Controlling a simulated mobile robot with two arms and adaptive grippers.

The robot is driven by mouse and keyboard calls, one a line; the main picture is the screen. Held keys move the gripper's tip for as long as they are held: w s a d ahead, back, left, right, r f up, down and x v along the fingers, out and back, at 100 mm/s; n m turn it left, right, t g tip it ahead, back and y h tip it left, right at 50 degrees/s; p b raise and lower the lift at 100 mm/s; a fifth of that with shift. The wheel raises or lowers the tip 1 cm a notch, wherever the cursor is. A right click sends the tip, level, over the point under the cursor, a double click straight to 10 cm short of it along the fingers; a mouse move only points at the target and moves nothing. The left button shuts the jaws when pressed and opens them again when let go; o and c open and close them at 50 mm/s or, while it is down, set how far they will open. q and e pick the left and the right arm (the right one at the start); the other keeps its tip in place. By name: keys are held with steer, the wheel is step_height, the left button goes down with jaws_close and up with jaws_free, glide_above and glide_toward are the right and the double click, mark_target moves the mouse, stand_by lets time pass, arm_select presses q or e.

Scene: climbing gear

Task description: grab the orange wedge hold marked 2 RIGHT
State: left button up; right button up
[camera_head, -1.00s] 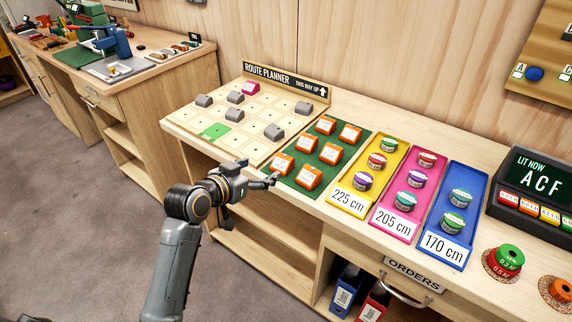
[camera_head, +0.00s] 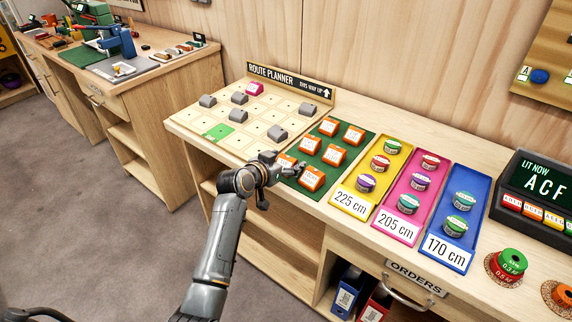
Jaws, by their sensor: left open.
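Several orange wedge holds sit in two columns on a green mat (camera_head: 343,176); their white labels are too small to read, so I cannot tell which is 2 RIGHT. The front-right orange hold (camera_head: 312,180) lies just right of my left gripper (camera_head: 296,171). The front-left orange hold (camera_head: 286,161) is partly hidden behind that gripper. My left gripper is open, with its fingertips over the mat's front-left part, between these two holds; I cannot tell whether it touches either. My right gripper does not show.
The route planner board (camera_head: 187,118) with grey holds and one pink hold (camera_head: 254,88) lies left of the mat. Yellow (camera_head: 350,205), pink (camera_head: 399,227) and blue (camera_head: 446,252) trays with tape rolls stand right. A dark display box (camera_head: 540,190) is farther right.

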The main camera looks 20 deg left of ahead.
arm_select(q)
steer(key=c, duration=1.3)
steer(key=shift+o, duration=0.2)
steer(key=shift+r, duration=0.15)
